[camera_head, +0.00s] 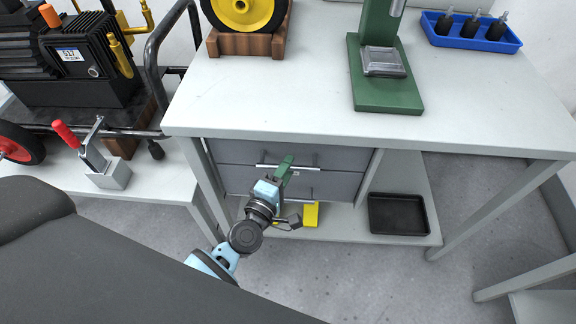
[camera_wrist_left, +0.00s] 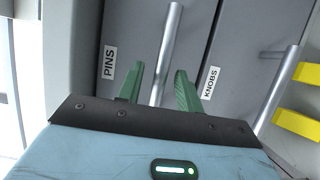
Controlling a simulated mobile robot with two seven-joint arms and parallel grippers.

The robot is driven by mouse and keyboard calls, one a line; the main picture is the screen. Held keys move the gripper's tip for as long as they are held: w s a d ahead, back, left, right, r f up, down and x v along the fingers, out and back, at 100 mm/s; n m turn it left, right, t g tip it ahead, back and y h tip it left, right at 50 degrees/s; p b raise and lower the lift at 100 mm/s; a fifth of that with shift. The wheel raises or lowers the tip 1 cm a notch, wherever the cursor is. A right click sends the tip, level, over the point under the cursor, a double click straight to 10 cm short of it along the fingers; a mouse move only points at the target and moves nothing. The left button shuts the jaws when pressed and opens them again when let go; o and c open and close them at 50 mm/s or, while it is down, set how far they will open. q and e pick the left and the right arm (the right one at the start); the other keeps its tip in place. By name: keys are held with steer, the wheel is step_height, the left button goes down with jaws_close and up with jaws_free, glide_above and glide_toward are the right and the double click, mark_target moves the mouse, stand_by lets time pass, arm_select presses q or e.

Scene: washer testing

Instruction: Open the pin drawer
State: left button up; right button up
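The pin drawer (camera_head: 232,153) is the upper of two grey drawers under the table, and its front looks flush. In the left wrist view, its front (camera_wrist_left: 132,30) bears a "PINS" label (camera_wrist_left: 109,62) and a silver bar handle (camera_wrist_left: 172,35). My left gripper (camera_head: 285,168) is at this handle. Its two green fingers are apart, one on each side of the bar, in the left wrist view (camera_wrist_left: 161,72). Gaps show between bar and fingers; contact at the hidden lower end cannot be told. My right gripper is out of view.
The knob drawer (camera_head: 335,182), labelled "KNOBS" (camera_wrist_left: 210,82), is just below with its own handle (camera_wrist_left: 278,88). A yellow bin (camera_head: 311,216) and black tray (camera_head: 398,214) are on the lower shelf. A green press (camera_head: 388,95) and blue tray (camera_head: 470,39) stand on the tabletop.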

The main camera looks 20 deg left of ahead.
arm_select(q)
steer(key=shift+w, duration=0.6)
jaws_close()
